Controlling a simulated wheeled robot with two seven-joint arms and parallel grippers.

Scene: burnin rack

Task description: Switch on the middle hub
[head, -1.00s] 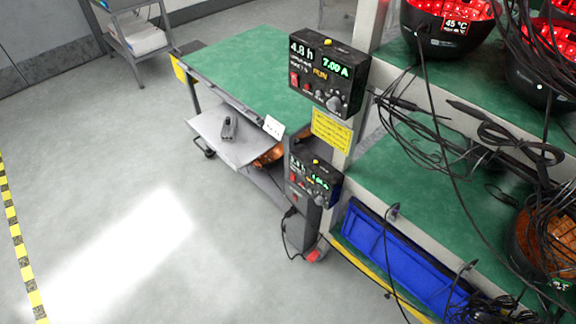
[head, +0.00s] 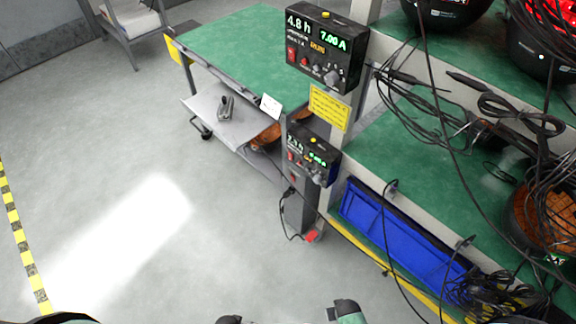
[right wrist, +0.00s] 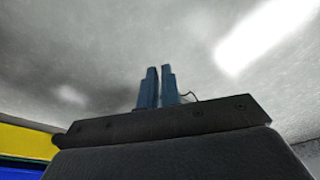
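An upper black control box (head: 328,50) hangs on the rack post, with lit green "4.8 h" and "7.00 A" readouts, a yellow lamp on top, a red switch and a knob. A similar lower control box (head: 311,155) hangs below it, also with lit green digits. Dark round units with glowing red inside (head: 545,20) stand on the upper shelf; a brown-orange round unit (head: 540,215) is on the lower shelf. I cannot tell which is the middle hub. My right gripper (right wrist: 159,68) has its blue fingers together, empty, with floor behind.
A green-topped table (head: 240,55) with a grey lower shelf stands behind the boxes. Blue bins (head: 400,240) and tangled black cables (head: 420,100) fill the rack. A red part (head: 312,236) lies at the post's foot. The floor at left is open.

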